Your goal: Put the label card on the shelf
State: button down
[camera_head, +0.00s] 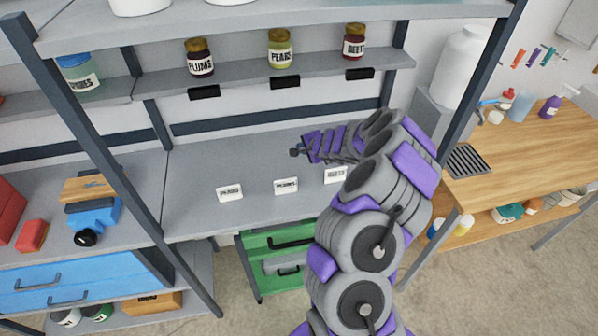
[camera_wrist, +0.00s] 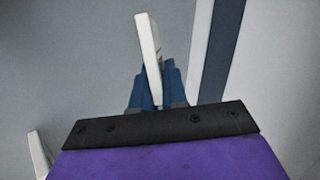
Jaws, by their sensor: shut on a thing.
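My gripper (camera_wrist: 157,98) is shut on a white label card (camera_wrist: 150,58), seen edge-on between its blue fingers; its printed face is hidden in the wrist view. A second white card (camera_wrist: 40,155) shows at that view's lower left. In the head view my gripper (camera_head: 298,152) points left above the grey counter. Three small white cards stand there: a left one (camera_head: 229,193), a middle one (camera_head: 286,186) and a right one (camera_head: 335,174) beside my arm. Their lettering is small, and I cannot tell there which is held. The shelf (camera_head: 240,80) above has dark label holders on its front edge.
Plums (camera_head: 200,57), pears (camera_head: 280,48) and beets (camera_head: 353,41) jars stand on the shelf, each above a holder. Dark posts (camera_head: 95,150) flank the bay. A green drawer unit (camera_head: 275,242) is below. A wooden bench (camera_head: 510,150) is at right.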

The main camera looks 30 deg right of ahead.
aim_at(305, 163)
notch_tip(305, 163, down, 3)
jog(key=shift+r+b, duration=0.2)
jog(key=shift+b, duration=0.5)
jog(key=shift+d+f+b, duration=0.55)
jog(key=shift+f+b, duration=0.05)
jog(key=shift+f, duration=0.15)
jog(key=shift+a+r, duration=0.1)
jog(key=shift+a, duration=0.2)
jog(key=c, duration=1.4)
grip_release()
jog(key=shift+o, duration=0.4)
jog(key=shift+d, duration=0.15)
jog(key=shift+p+v, duration=0.95)
jog(key=shift+v, duration=3.05)
